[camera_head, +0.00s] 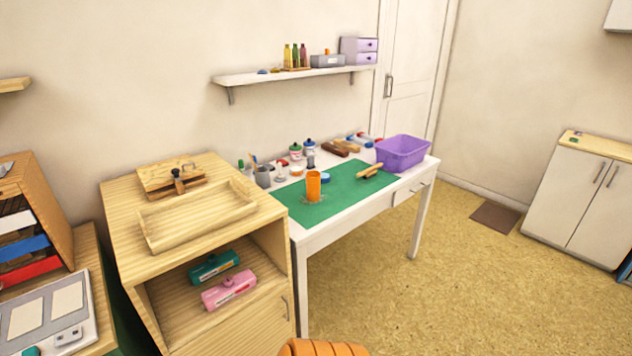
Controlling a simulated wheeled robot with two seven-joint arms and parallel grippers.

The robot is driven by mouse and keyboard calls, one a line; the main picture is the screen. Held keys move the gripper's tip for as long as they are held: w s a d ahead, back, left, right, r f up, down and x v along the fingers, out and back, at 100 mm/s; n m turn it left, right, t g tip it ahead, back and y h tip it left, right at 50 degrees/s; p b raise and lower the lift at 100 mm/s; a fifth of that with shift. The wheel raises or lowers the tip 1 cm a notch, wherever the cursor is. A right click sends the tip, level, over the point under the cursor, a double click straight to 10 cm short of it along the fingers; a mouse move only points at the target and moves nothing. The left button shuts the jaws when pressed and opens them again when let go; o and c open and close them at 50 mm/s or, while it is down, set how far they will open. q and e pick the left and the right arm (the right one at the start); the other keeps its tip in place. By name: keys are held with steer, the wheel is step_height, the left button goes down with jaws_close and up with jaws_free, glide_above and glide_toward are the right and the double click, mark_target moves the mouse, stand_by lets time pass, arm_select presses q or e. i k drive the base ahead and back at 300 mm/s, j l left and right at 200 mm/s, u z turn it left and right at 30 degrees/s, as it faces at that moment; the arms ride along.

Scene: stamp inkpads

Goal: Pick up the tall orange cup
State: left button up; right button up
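The tall orange cup (313,187) stands upright on the green mat (350,185), near the front left part of the white table (322,233). A small blue round item (326,178) sits just behind it to the right. Something pale and clear lies around the cup's base, too small to make out. Neither of my grippers shows in the head view.
A purple bin (402,152) stands at the table's right end, with a wooden brush-like tool (369,171) beside it. Bottles and a grey cup (263,177) line the back. A wooden cabinet (215,175) adjoins the table's left side.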

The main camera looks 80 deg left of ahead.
mark_target(313, 187)
steer(key=u, duration=2.75)
steer(key=i+l+u, duration=0.1)
